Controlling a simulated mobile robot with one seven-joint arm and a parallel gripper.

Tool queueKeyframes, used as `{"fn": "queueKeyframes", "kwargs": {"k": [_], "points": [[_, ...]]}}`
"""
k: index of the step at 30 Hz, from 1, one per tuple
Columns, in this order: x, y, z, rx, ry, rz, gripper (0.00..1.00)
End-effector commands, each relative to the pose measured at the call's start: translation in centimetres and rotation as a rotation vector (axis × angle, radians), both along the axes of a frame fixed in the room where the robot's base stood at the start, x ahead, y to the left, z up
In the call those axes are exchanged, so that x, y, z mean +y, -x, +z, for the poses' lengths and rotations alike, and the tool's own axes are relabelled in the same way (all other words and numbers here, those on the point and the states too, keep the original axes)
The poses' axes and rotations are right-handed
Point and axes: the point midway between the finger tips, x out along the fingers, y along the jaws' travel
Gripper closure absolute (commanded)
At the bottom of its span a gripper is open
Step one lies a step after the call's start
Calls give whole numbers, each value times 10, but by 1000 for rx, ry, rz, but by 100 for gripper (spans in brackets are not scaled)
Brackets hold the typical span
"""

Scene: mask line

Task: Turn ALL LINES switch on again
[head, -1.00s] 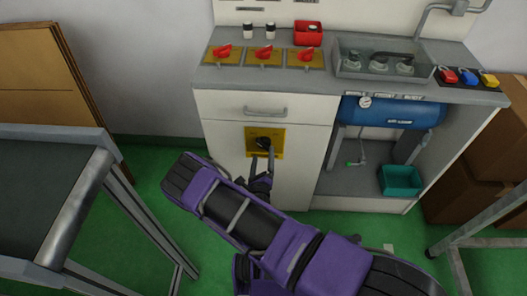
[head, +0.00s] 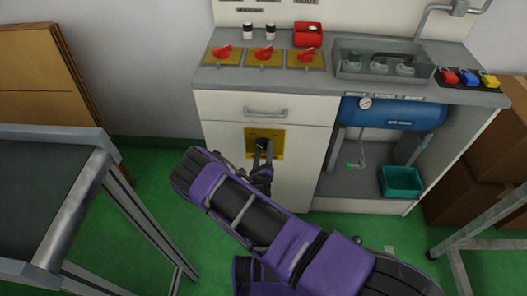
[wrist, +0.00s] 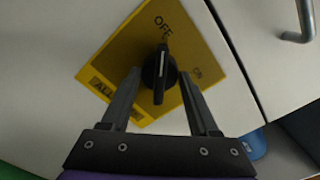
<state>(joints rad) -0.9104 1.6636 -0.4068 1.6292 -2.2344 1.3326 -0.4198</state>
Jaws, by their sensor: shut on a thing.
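The ALL LINES switch is a black rotary knob (wrist: 158,72) on a yellow plate (wrist: 200,50), which is set in the white cabinet front below a drawer. The plate reads OFF and ON, and its lower label shows only "ALL". In the wrist view the knob's white mark points up toward OFF. My gripper (wrist: 160,77) has one finger on each side of the knob and is shut on it. In the head view my gripper (head: 262,150) is in front of the plate (head: 279,142) and hides most of the knob.
A drawer handle (head: 265,112) sticks out above the plate. Red switches (head: 264,53) and a clear-covered box (head: 385,60) are on the counter. A blue tank (head: 393,113) and teal bin (head: 401,181) stand at right. A conveyor (head: 60,190) is at left.

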Motion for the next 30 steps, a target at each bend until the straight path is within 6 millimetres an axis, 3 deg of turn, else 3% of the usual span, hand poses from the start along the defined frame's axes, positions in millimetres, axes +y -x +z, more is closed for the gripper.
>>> {"fn": "queueKeyframes", "kwargs": {"k": [3,14,30], "points": [[0,0,0,0,0,0,94],[0,0,0,-2,-72,0,95],[-1,1,1,-17,-526,-1,95]]}}
